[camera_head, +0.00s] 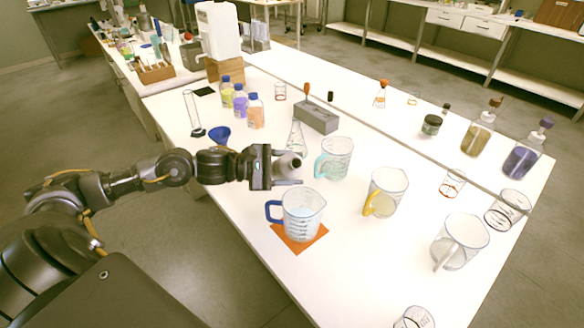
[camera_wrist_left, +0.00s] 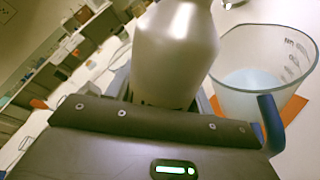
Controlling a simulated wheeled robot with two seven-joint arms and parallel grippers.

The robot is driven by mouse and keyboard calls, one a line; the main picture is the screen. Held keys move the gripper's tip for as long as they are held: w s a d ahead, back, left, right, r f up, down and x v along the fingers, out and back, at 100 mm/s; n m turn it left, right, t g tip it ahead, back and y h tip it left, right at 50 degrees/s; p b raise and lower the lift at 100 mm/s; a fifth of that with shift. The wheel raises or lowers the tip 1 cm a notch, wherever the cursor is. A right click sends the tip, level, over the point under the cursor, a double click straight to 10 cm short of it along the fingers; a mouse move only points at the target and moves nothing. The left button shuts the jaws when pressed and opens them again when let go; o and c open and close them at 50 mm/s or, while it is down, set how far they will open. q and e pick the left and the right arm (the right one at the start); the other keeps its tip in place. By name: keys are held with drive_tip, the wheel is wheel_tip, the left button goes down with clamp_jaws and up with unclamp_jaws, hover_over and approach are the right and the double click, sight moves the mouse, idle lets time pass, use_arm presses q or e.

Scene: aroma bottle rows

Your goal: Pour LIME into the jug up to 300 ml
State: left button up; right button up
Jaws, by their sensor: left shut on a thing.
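My left gripper (camera_head: 286,170) is shut on a grey metallic bottle (camera_head: 289,161), just above and behind the blue-handled jug. The bottle also shows large in the left wrist view (camera_wrist_left: 175,50); its opening is out of that picture, and I see no readable label. The clear jug with a blue handle (camera_head: 302,213) stands upright on an orange mat (camera_head: 298,245). In the left wrist view the jug (camera_wrist_left: 262,60) holds something pale bluish low inside; I cannot read its level. No stream shows. My right gripper is out of view.
Blue-capped bottles with yellow (camera_head: 226,95), purple (camera_head: 240,102) and orange (camera_head: 255,113) contents stand at the back left. Other jugs, teal (camera_head: 336,157) and yellow-handled (camera_head: 386,190), stand right of the gripper. A blue funnel (camera_head: 218,136) and a flask (camera_head: 297,138) are close by.

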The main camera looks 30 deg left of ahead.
use_arm(q)
drive_tip(key=shift+f, duration=0.4)
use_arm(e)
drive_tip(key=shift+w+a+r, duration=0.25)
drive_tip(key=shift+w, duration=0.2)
use_arm(q)
drive_tip(key=shift+w+a+r+m+y+p, duration=0.15)
drive_tip(key=shift+a+r+m+y+p, duration=0.2)
drive_tip(key=shift+m, duration=0.25)
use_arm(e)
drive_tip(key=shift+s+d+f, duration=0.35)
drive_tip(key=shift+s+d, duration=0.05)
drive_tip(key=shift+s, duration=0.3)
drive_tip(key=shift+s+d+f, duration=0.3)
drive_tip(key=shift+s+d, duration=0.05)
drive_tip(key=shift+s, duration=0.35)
use_arm(q)
drive_tip(key=shift+w+m+p, duration=0.1)
drive_tip(key=shift+m+p, duration=0.2)
drive_tip(key=shift+p, duration=0.15)
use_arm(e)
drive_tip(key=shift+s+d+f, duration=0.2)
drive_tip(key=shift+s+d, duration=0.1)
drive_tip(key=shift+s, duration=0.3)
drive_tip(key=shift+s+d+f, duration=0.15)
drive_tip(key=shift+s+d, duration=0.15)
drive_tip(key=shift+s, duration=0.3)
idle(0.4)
